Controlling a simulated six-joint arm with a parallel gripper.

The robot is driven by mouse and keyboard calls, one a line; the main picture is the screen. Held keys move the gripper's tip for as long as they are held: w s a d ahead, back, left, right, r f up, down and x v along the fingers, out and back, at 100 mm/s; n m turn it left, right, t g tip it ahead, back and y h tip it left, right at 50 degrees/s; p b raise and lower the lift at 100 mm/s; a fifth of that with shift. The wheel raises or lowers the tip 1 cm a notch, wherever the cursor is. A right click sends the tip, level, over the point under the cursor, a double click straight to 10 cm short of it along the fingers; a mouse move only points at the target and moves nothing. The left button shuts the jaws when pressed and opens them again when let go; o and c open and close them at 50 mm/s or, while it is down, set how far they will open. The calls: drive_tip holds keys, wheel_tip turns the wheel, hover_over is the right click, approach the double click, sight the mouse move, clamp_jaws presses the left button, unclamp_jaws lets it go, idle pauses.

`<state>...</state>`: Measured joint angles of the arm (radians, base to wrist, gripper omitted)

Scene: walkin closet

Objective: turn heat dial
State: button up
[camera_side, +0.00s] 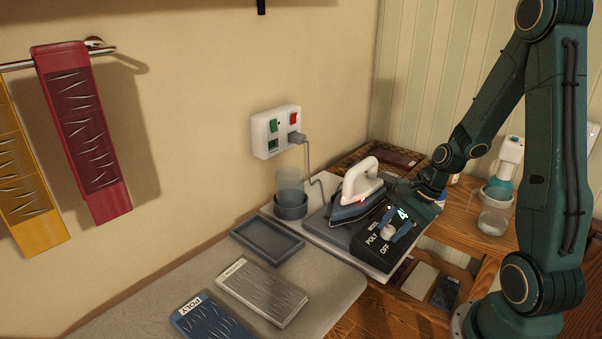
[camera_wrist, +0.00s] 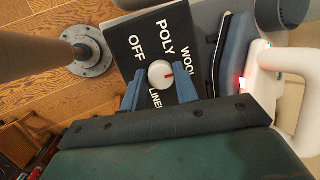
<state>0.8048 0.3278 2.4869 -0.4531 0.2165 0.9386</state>
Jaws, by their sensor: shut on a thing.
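The heat dial is a white round knob (camera_wrist: 160,74) with a red mark, on a black box (camera_wrist: 125,50) lettered OFF, POLY, WOOL and a partly hidden LINEN. The red mark points right in the wrist view, below the WOOL lettering; I cannot tell its exact setting. My gripper (camera_wrist: 160,82) is shut on the knob, one blue finger on each side. In the side view my gripper (camera_side: 395,229) reaches the box (camera_side: 374,249) from the right and partly hides the knob (camera_side: 387,232). A glowing 4 shows just above it.
A white-handled iron (camera_side: 358,188) with a red light stands close behind the box. A wall socket (camera_side: 276,131) holds its plug. A grey tray (camera_side: 267,242) and cloth samples (camera_side: 262,291) lie to the left. A glass jar (camera_side: 496,212) stands at right.

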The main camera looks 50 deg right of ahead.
drive_tip(key=m, duration=0.3)
drive_tip(key=shift+t+h, duration=0.3)
drive_tip(key=shift+m, duration=0.4)
drive_tip(key=o, duration=0.7)
drive_tip(key=shift+r, duration=0.1)
drive_tip(key=v, duration=1.1)
drive_tip(key=shift+s+r, duration=0.3)
drive_tip(key=shift+r, duration=0.05)
